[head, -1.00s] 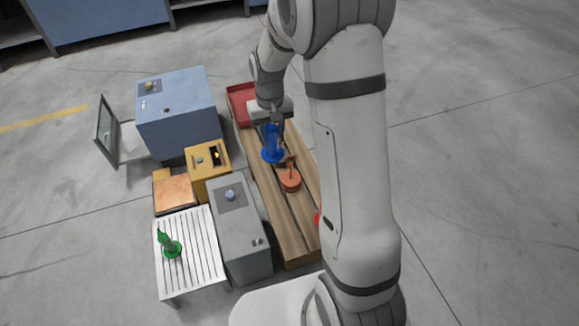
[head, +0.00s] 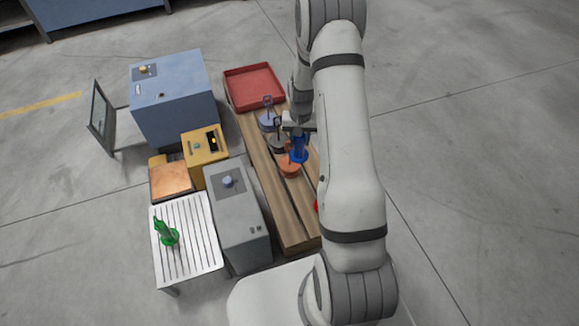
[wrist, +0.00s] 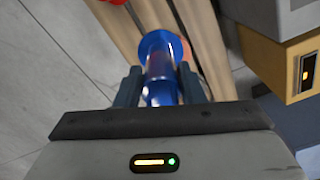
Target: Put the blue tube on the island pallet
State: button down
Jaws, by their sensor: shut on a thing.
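The blue tube (head: 299,148), with a wide flange at one end, is held by my gripper (head: 299,131) over the wooden slatted platform (head: 293,220), which looks like the island pallet. In the wrist view the tube (wrist: 158,65) sits between the two dark fingers of my gripper (wrist: 160,82), flange pointing away from the palm. In the head view the tube overlaps an orange round piece (head: 289,167) on the platform. Whether they touch, I cannot tell. My arm hides the platform's right side.
A red tray (head: 254,88) lies at the platform's far end. Blue-grey (head: 268,122) and dark (head: 279,143) handled pieces stand on the platform. Left are a grey cabinet (head: 240,235), yellow box (head: 206,146), blue cabinet (head: 172,100) and white slatted table (head: 190,255) with a green piece (head: 167,233).

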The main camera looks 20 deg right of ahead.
jog(key=d+f+m+b, duration=0.1)
jog(key=d+f+b, duration=0.1)
jog(key=f, duration=0.8)
jog(key=s+d+f+m+b, duration=0.1)
jog(key=d+f+b, duration=0.1)
jog(key=f, duration=0.7)
jog(key=shift+s+d+f, duration=0.2)
jog(key=shift+d+f, duration=0.15)
jog(key=shift+d, duration=0.2)
jog(key=shift+b, duration=0.3)
jog(key=shift+f, duration=0.2)
jog(key=c, duration=0.9)
grip_release()
jog(key=shift+c, duration=0.2)
